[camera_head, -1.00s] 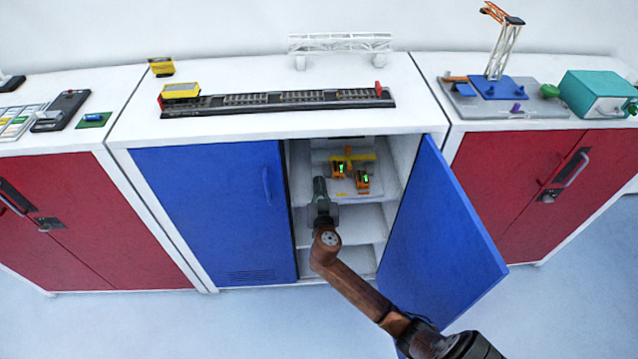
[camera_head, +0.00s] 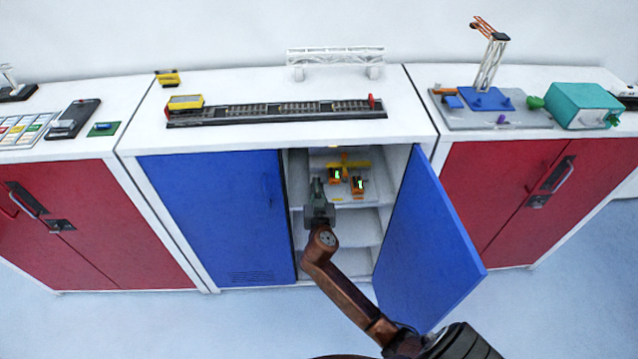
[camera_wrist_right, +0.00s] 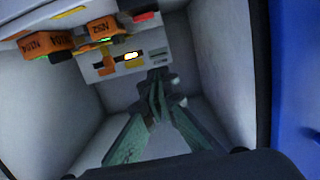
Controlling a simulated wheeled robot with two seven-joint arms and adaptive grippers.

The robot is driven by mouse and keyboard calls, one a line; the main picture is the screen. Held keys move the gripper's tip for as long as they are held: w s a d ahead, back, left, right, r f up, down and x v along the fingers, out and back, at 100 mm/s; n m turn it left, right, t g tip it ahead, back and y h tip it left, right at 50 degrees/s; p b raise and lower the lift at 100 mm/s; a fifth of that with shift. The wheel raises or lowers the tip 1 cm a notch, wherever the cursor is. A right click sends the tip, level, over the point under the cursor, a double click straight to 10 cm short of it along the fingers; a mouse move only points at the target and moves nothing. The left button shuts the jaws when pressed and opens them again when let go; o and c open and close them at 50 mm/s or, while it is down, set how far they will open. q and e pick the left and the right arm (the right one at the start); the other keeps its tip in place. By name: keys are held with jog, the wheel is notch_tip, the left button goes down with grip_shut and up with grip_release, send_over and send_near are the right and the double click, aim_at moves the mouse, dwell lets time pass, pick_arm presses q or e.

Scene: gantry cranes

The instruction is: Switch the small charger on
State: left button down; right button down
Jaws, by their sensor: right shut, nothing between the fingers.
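Inside the open middle cabinet, two orange blocks with green lights, the left one (camera_head: 334,177) and the right one (camera_head: 358,185), stand on the upper shelf by a yellow bar (camera_head: 346,165). In the right wrist view they show as orange labelled blocks (camera_wrist_right: 102,31) and (camera_wrist_right: 46,44). A pale panel (camera_wrist_right: 100,70) there has a small lit display and orange and yellow parts. I cannot tell for certain which part is the small charger. My right gripper (camera_head: 316,184) is shut and empty at the shelf's left; its fingertips (camera_wrist_right: 158,80) appear close to the panel. Contact is unclear.
The open blue door (camera_head: 430,240) stands right of my right arm; the closed blue door (camera_head: 215,215) is left. The cabinet's side walls (camera_wrist_right: 225,60) are close around the gripper. A lower shelf (camera_head: 355,228) looks empty. A track model (camera_head: 280,110) sits on top.

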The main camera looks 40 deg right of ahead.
pick_arm(q)
jog(key=shift+w+r+p, duration=0.35)
jog(key=shift+r+p, duration=0.1)
jog(key=shift+r, duration=0.1)
pick_arm(e)
jog(key=s+a+r, duration=0.2)
jog(key=s+a, duration=0.1)
jog(key=s, duration=0.1)
jog(key=shift+s+r, duration=0.15)
jog(key=shift+s, duration=0.25)
